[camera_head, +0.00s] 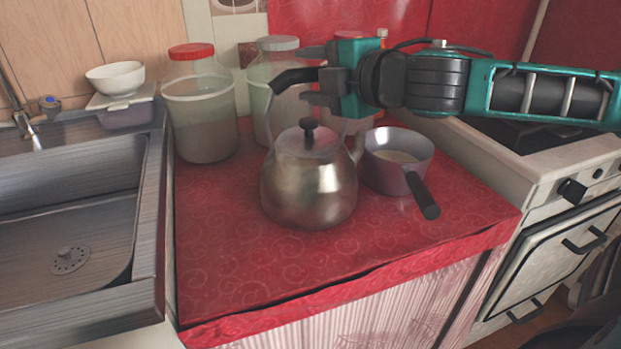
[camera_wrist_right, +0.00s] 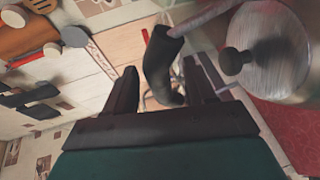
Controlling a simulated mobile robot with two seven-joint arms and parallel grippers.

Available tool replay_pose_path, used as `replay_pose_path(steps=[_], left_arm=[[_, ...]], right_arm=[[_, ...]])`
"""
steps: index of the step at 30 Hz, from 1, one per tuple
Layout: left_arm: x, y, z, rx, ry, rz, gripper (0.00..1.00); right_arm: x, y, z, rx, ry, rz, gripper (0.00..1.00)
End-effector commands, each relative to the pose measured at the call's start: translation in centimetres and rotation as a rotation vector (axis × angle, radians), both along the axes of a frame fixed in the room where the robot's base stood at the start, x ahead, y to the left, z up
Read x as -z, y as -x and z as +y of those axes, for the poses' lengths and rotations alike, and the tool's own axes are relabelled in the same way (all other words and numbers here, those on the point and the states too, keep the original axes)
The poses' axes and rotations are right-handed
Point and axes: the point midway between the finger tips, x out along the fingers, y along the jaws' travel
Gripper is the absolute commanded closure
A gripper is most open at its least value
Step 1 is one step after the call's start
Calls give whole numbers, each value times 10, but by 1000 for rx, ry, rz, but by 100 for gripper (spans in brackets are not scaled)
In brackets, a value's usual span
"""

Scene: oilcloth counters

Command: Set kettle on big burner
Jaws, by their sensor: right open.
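The metal kettle (camera_head: 308,188) stands upright on the red counter cloth. Its lid has a black knob (camera_head: 308,124), and its raised black handle grip (camera_head: 285,79) is on top. My right gripper (camera_head: 304,75) is open, pointing left, with its fingers above and below the level of the grip. In the right wrist view the black grip (camera_wrist_right: 160,62) shows between the open fingers, with the lid (camera_wrist_right: 270,50) to the right. No closed hold is visible. The stove's dark top (camera_head: 515,133) is at right; my arm partly hides it, and I cannot make out the big burner.
A saucepan (camera_head: 398,178) stands close to the kettle's right, handle toward the front. Two large jars (camera_head: 200,120) (camera_head: 262,75) stand behind and left. A sink (camera_head: 70,220) lies at left. The counter's front (camera_head: 290,265) is clear.

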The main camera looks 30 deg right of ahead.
Motion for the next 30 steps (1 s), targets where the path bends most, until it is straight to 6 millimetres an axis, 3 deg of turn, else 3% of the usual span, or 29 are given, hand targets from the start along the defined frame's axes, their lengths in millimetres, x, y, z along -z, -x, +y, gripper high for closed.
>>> replay_pose_path(steps=[2, 16, 30], left_arm=[[11, 0, -2, 3, 5, 6, 57], [-1, -6, -12, 8, 31, -13, 57], [3, -6, -9, 7, 22, -8, 57]], right_arm=[[8, -8, 0, 3, 5, 3, 45], [4, -20, 2, 1, -1, 1, 45], [4, -20, 2, 1, -1, 1, 89]])
